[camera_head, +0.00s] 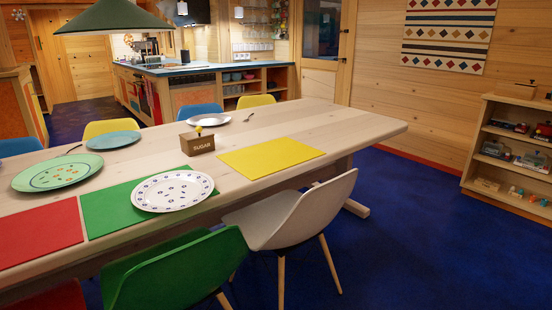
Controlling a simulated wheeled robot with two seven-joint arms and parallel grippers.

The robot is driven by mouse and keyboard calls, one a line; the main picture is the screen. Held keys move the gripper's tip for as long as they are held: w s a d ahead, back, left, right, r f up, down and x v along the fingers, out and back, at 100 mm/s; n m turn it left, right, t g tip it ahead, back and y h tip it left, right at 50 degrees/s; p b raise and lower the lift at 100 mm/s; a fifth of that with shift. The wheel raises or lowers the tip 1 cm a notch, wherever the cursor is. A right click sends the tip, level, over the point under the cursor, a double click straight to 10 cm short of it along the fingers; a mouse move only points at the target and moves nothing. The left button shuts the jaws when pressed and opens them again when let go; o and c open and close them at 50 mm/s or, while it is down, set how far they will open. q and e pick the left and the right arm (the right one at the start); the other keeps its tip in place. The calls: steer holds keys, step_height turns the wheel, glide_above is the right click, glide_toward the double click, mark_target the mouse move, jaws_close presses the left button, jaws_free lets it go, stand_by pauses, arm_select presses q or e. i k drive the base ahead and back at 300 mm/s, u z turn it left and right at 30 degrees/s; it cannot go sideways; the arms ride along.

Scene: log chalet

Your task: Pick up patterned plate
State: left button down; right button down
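Two patterned plates lie on the long wooden table (340,125). A white plate with small dark spots round its rim (172,191) rests mostly on the green placemat (107,213), near the table's front edge. A pale green plate with a coloured pattern (57,172) lies further left on bare wood. A plain blue plate (113,140) lies behind them, and a small white plate (208,120) is at the far side. Neither of my grippers is in view.
A green chair (178,275) and a white chair (290,218) stand at the table's near side. A sugar box (197,143) sits behind the white plate. A green lamp (112,17) hangs above. Blue floor (420,230) is open to the right, before a shelf (510,150).

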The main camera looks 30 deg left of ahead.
mark_target(174, 191)
steer(key=z, duration=0.45)
steer(key=i, duration=0.85)
steer(key=u, duration=0.5)
steer(key=i, duration=0.85)
steer(key=u, duration=0.95)
